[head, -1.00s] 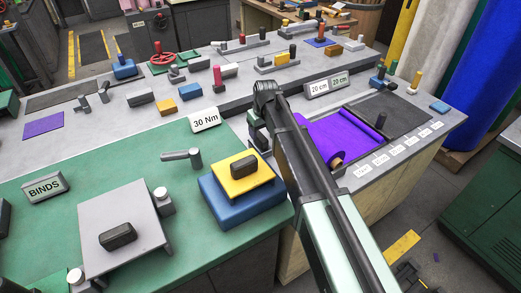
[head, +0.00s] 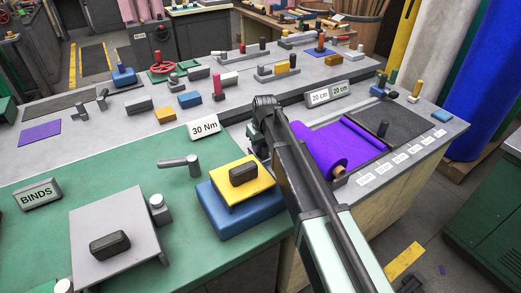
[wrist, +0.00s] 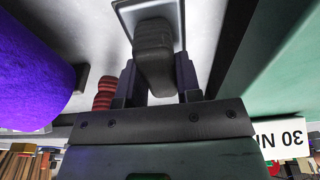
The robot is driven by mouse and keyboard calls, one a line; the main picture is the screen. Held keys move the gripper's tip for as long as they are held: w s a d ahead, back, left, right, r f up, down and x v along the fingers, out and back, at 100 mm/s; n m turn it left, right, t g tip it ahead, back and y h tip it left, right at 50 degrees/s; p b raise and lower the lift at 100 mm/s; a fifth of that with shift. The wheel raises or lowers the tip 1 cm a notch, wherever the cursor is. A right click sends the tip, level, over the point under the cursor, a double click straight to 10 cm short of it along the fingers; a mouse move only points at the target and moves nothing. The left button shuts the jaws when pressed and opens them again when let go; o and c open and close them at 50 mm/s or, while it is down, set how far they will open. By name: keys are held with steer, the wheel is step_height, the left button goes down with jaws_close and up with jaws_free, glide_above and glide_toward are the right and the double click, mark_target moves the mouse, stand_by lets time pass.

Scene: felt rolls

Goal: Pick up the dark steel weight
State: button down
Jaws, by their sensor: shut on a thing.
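My gripper (wrist: 157,75) is shut on a dark steel weight (wrist: 153,45), a rounded dark grey block between its two fingers in the wrist view. The weight's far end overlaps a pale-rimmed square plate (wrist: 126,12) in that view. I cannot tell whether it touches the plate. In the head view my arm hides the held weight. Two similar dark blocks show there: one (head: 243,175) on a yellow plate over a blue block (head: 240,216), and one (head: 110,244) on a grey plate (head: 90,205).
A purple felt roll (head: 316,150) lies right of my arm, and shows left in the wrist view (wrist: 35,65). A 30 Nm sign (head: 205,128) stands left of my arm. A BINDS sign (head: 38,194) stands on the green mat (head: 110,178). Small blocks and pegs line the back.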

steer(key=shift+r, duration=0.1)
step_height(320, 180, up, 20)
steer(key=p, duration=2)
